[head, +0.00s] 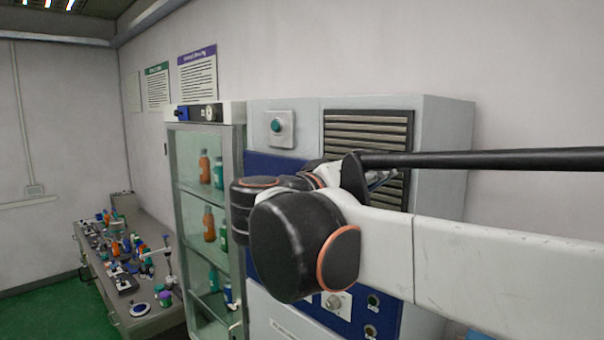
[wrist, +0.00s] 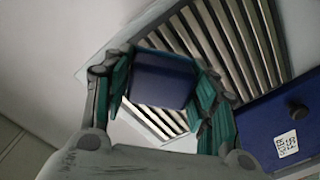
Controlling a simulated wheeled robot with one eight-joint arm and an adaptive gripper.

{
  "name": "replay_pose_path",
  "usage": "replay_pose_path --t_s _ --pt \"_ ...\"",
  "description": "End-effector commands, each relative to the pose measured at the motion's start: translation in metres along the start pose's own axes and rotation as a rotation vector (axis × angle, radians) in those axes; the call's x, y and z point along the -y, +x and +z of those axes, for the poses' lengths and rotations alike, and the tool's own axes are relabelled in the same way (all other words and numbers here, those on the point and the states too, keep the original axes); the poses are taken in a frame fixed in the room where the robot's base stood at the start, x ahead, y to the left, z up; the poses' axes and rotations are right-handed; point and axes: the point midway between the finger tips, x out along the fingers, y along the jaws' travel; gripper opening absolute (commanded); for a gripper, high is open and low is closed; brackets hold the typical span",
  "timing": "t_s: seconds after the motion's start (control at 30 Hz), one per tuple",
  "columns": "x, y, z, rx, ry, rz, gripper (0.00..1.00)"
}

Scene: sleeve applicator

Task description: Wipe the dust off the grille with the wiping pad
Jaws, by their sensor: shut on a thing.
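The grille (head: 368,125) is a dark-framed panel of pale slats on the upper front of the grey cabinet; my arm covers its lower part in the head view. In the wrist view the grille (wrist: 232,45) runs slanted behind my gripper. My gripper (wrist: 165,75) has teal-lined fingers shut on a dark blue block, the wiping pad (wrist: 160,82). The pad is in front of the grille; I cannot tell whether it touches the slats. The head view does not show the pad clearly. Dust cannot be told apart from the slats' colour.
The grey cabinet (head: 445,135) has a green button box (head: 280,127) and a blue panel with knobs (head: 374,300). A glass-door cabinet (head: 207,112) with bottles stands to its left. A cluttered bench (head: 140,318) is along the far left wall.

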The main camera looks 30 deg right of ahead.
Motion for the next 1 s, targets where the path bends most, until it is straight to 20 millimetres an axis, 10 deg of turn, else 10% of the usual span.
replay_pose_path --t_s 1.0 --pt "0.000 -0.034 0.000 0.000 0.000 0.000 0.30"
